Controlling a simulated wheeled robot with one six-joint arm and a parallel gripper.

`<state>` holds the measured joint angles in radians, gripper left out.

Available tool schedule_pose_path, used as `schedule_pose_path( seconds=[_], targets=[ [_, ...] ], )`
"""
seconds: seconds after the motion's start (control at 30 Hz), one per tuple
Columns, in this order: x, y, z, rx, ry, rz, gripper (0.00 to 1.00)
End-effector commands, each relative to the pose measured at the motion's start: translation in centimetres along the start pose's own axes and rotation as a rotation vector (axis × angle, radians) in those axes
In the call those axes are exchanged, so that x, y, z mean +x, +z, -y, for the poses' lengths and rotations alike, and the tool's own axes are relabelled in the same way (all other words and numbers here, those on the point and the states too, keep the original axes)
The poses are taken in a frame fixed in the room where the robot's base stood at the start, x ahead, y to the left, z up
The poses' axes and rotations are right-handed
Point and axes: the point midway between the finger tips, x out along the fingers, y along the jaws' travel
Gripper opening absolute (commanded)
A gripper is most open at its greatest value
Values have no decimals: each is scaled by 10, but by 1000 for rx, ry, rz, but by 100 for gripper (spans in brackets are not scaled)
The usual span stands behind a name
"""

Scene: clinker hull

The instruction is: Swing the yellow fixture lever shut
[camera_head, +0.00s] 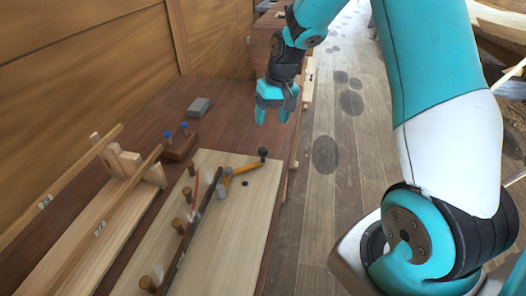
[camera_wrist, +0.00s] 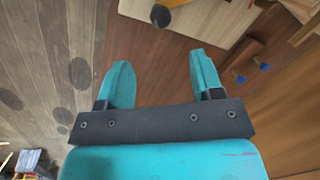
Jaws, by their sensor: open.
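The yellow fixture lever (camera_head: 243,169) lies over the pale board on the bench, running from its pivot end up and right to a black knob (camera_head: 263,153). In the wrist view the black knob (camera_wrist: 160,15) shows at the top edge with a short bit of the yellow lever (camera_wrist: 178,2); the rest is cut off. My gripper (camera_head: 272,116) is open and empty, above the bench's far right side, beyond the knob in the head view and apart from it. In the wrist view my gripper (camera_wrist: 160,66) has its two teal fingers spread, with the knob ahead of them.
A dark curved strip (camera_head: 193,222) lies on the pale board (camera_head: 229,232) among several brown pegs. A block with two blue-topped pins (camera_head: 179,146), a grey block (camera_head: 199,107) and a wooden rack (camera_head: 104,222) stand left.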

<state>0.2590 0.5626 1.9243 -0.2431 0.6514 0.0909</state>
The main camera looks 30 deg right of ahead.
Motion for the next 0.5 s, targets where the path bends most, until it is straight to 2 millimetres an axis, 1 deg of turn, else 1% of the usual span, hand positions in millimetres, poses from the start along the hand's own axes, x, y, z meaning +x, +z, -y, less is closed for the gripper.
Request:
schedule_pose_path(
  seconds=[0.03, 0.3, 0.5],
  targets=[
    [12, 2, 0, 0, 0, 8, 60],
    [74, 2, 1, -1, 0, 7, 60],
    [110, 1, 1, -1, 1, 4, 60]
  ],
)
